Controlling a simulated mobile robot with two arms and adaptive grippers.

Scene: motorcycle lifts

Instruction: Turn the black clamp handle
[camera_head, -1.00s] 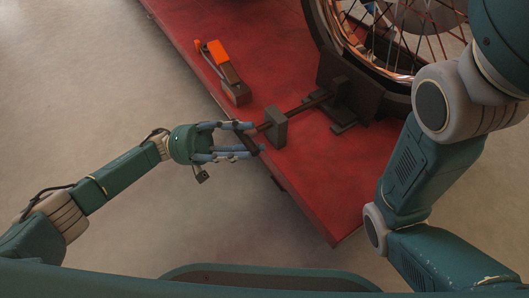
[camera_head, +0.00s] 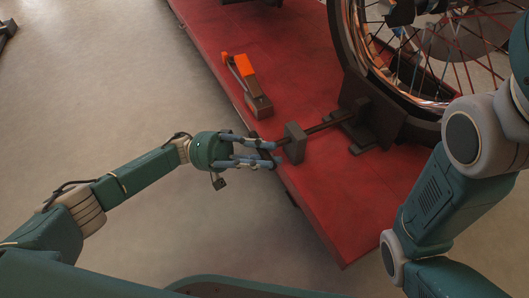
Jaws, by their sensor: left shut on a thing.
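The black clamp handle (camera_head: 270,153) is a short dark bar at the outer end of the clamp's screw rod, at the left edge of the red lift platform (camera_head: 325,205). My left gripper (camera_head: 270,154) comes in from the left and is shut on the handle. Its blue-grey fingers hide most of the bar. The rod passes through a dark block (camera_head: 294,143) and runs to the dark wheel clamp (camera_head: 368,120). My right gripper is out of view; only part of my right arm shows at the right.
An orange-topped lever (camera_head: 244,68) on a dark base stands on the platform behind the clamp. A spoked motorcycle wheel (camera_head: 440,60) stands at the upper right. Bare floor (camera_head: 110,90) lies left of the platform.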

